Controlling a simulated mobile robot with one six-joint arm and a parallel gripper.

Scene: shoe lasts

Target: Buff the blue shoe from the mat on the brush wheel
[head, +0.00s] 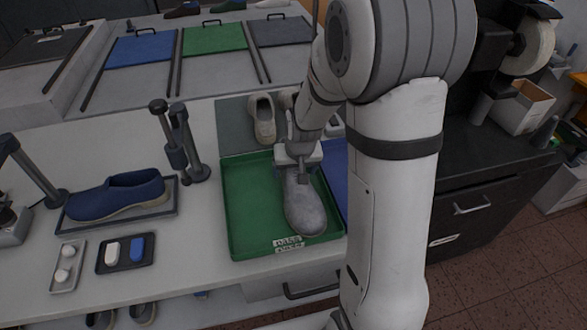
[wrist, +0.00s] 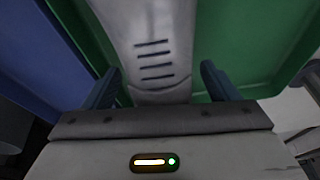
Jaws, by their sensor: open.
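The blue shoe (head: 117,196) lies on a dark mat (head: 163,214) at the left of the bench in the head view. My gripper (head: 298,160) is far from both, low over a grey shoe (head: 304,208) in a green tray (head: 237,229). In the wrist view my gripper (wrist: 160,70) is open, with the grey shoe (wrist: 158,25) showing between its fingers. I cannot tell whether they touch it.
A cream shoe (head: 262,118) stands on a grey mat behind the green tray. Dark clamp posts (head: 179,145) stand near the blue shoe. Small trays (head: 126,268) lie in front. A blue tray (head: 334,170) is partly hidden by my arm.

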